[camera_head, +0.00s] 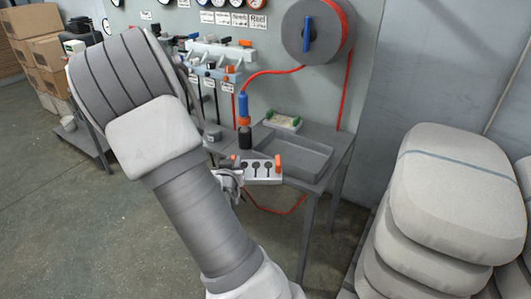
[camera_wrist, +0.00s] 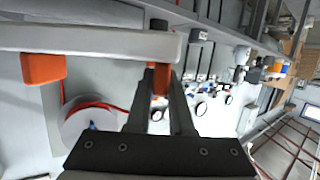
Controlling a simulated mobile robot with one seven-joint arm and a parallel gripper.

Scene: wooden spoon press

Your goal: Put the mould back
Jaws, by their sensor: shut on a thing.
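The mould (camera_head: 262,181) is a pale block with dark spoon-shaped hollows and an orange handle at each end. In the head view it is by the front left of the grey table (camera_head: 322,178), and its height over the tabletop is hard to judge. My gripper (camera_head: 235,172) is at its left end, partly hidden by my arm. In the wrist view the mould is a long grey edge (camera_wrist: 85,39) across the upper left. There my gripper (camera_wrist: 161,82) is shut on one orange handle. The other orange handle (camera_wrist: 42,68) is free.
A shallow grey tray (camera_head: 308,166) is set in the table. A small green-and-white box (camera_head: 283,122) stands behind it. A blue-and-black tool (camera_head: 244,106) stands or hangs near the mould. A reel (camera_head: 303,35) carries red hose (camera_head: 349,85). Stacked sacks (camera_head: 445,190) are at right.

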